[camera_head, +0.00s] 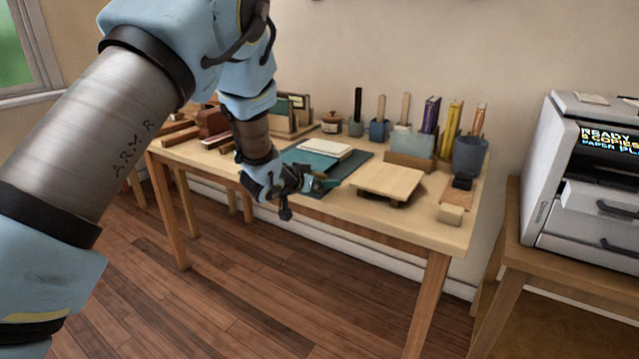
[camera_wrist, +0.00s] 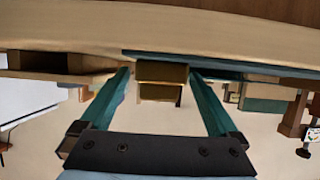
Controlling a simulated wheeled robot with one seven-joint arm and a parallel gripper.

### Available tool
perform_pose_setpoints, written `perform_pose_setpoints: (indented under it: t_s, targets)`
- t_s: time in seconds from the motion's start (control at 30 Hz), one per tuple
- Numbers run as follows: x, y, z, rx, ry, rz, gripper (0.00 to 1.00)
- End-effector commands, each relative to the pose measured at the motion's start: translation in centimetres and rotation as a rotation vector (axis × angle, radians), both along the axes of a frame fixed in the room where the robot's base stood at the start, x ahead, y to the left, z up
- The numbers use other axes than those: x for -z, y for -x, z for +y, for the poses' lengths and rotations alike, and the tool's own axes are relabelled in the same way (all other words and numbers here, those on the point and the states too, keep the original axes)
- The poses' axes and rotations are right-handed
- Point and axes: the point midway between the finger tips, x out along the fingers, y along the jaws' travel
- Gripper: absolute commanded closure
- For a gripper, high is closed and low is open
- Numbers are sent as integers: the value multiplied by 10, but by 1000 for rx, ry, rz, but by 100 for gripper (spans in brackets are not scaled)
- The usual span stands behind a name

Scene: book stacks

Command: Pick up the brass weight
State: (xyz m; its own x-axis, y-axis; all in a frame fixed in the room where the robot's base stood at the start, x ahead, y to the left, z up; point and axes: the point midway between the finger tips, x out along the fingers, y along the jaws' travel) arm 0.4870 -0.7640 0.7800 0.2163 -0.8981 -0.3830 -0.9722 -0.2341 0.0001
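A brass-coloured block, which looks like the brass weight (camera_wrist: 162,73), shows in the wrist view between the ends of my two teal fingers. It is at the edge of a dark mat (camera_wrist: 225,66). My gripper (camera_wrist: 160,82) is open around the line of the block, and I cannot tell whether the fingertips reach past its sides or touch it. In the head view my gripper (camera_head: 326,184) is low at the table's front edge, by the dark mat (camera_head: 356,161). I cannot make out the weight there; the gripper seems to hide it.
The wooden table (camera_head: 330,206) holds a low wooden stand (camera_head: 388,180) right of my gripper and a pale book (camera_head: 325,148) behind it. A small beige block (camera_head: 450,214) lies near the right front corner. Several pots line the back. A printer (camera_head: 585,180) stands at right.

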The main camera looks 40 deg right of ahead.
Motion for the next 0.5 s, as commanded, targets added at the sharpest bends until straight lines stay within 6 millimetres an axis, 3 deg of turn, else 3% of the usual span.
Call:
perform_pose_setpoints:
  t_s: [0.07,0.5]
  targets:
    - [0,0,0,0,0,0,14]
    - [0,0,0,0,0,0,63]
